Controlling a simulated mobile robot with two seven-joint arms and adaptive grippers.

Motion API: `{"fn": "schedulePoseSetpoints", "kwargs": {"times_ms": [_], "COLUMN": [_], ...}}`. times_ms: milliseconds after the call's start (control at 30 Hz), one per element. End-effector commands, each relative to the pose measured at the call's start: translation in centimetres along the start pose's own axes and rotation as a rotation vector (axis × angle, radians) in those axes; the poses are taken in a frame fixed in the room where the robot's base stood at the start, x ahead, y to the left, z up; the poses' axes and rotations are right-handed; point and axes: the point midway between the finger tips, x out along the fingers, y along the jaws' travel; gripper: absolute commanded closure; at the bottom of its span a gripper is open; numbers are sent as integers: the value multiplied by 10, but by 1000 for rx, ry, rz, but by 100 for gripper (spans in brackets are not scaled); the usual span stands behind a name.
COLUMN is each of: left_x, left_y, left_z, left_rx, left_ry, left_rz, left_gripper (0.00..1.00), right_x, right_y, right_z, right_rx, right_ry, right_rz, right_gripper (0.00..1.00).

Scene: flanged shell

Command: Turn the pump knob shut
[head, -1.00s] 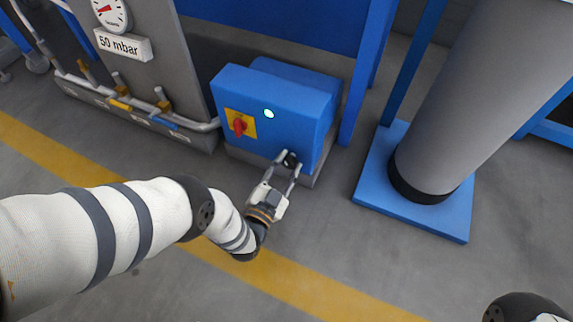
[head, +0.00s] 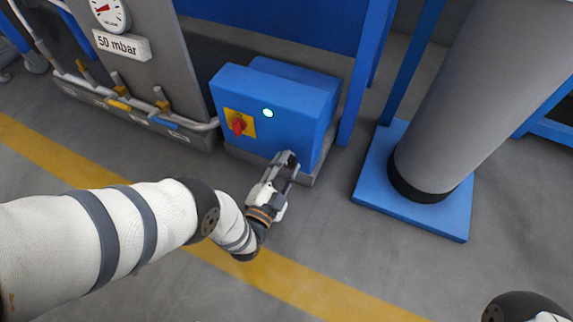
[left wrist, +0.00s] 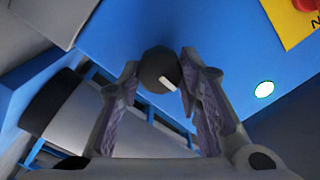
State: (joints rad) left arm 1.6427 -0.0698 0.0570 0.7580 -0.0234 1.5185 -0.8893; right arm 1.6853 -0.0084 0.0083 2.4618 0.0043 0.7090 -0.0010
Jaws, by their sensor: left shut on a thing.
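The pump is a blue box (head: 275,110) low on the floor. Its knob (left wrist: 160,68) is round and black with a white mark, and sits on the box's lower right front; my fingers hide it in the head view. My left gripper (head: 286,160) reaches up to that corner and is shut on the knob. In the left wrist view my left gripper (left wrist: 160,85) has one finger on each side of the knob, near the fingertips. My right gripper is not in view.
A red switch (head: 238,123) on a yellow plate and a lit lamp (head: 268,113) are on the box's front. A grey column on a blue base plate (head: 420,216) stands to the right. Valves and pipes run at the left. The floor in front is clear.

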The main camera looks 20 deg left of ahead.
Motion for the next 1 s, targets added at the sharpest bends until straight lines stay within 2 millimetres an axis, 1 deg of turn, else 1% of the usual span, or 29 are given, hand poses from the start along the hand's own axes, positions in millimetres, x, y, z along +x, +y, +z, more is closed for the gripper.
{"fn": "schedulePoseSetpoints", "kwargs": {"times_ms": [167, 200, 267, 300, 567, 667, 767, 900, 1000], "left_x": [-2, -2, -2, -1, -1, -10, -34, -73, -96], "left_y": [1, 1, 0, 0, 0, 1, 2, 1, 1], "left_z": [2, 2, 2, 2, 1, 1, 2, 2, 1], "left_rx": [2, 1, 1, 1, 0, 0, 0, 0, 0], "left_ry": [-5, -5, -5, -4, -2, -4, -7, -6, -5], "left_rz": [2, 2, 2, 2, 1, 4, 6, 6, 5], "left_gripper": [96, 66, 52, 48, 48, 48, 48, 48, 48], "right_x": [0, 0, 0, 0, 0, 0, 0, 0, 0], "right_y": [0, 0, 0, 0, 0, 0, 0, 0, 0], "right_z": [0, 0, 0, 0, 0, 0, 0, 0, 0], "right_rx": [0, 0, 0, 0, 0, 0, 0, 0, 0], "right_ry": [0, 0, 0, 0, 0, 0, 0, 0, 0], "right_rz": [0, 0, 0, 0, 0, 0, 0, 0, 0], "right_gripper": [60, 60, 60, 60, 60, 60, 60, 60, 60]}}
